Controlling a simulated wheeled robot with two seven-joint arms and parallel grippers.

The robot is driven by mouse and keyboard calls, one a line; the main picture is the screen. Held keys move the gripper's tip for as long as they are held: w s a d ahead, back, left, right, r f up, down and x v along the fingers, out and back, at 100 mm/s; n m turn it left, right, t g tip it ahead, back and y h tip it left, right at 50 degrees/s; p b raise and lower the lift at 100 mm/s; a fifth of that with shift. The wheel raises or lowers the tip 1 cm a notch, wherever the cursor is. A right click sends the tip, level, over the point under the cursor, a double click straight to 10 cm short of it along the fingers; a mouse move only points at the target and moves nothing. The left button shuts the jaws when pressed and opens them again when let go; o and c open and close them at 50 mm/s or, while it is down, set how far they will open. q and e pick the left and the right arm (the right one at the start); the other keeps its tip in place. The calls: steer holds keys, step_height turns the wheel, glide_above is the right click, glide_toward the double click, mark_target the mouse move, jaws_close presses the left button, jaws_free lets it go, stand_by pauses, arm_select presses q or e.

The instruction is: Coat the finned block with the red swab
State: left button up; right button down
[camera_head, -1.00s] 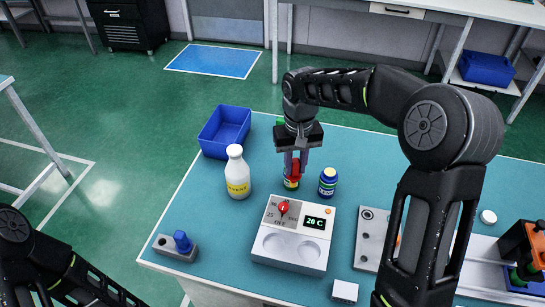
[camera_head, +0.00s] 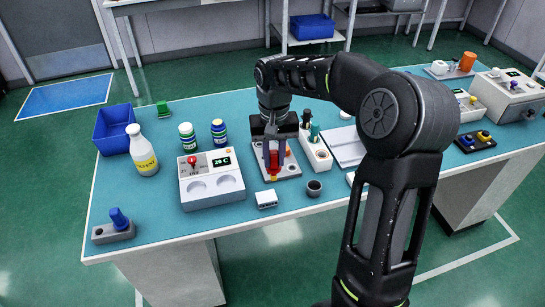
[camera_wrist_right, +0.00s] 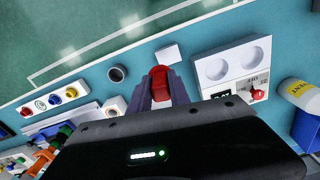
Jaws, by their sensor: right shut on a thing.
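My right gripper (camera_head: 271,158) is shut on the red swab (camera_head: 273,162), which points down over a grey plate (camera_head: 289,167) on the bench. In the right wrist view the swab's red end (camera_wrist_right: 159,78) shows between the fingers. From the head view I cannot tell whether its tip touches the plate. A small white block (camera_head: 266,199) lies in front of the plate, apart from the swab; it also shows in the wrist view (camera_wrist_right: 168,54). It may be the finned block, but its fins are not clear. My left gripper is out of view.
Left of the plate stand a white device with a red knob (camera_head: 212,185), two bottles (camera_head: 187,137) and (camera_head: 219,132), and a white bottle (camera_head: 142,150). A dark cup (camera_head: 314,188) is at the front right. A rack (camera_head: 315,148) with upright items stands close right.

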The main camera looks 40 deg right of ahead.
mark_target(268, 170)
step_height(268, 170, down, 5)
steer(key=b, duration=0.4)
steer(key=shift+f, duration=0.4)
steer(key=shift+f+b, duration=0.55)
steer(key=shift+f, duration=0.15)
stand_by(2.7)
steer(key=shift+a, duration=0.2)
steer(key=shift+w+a, duration=0.15)
steer(key=shift+a, duration=0.25)
steer(key=shift+a, duration=0.15)
steer(key=shift+w+a, duration=0.2)
steer(key=shift+a, duration=0.15)
steer(key=shift+a+r, duration=0.1)
steer(key=shift+a, duration=0.05)
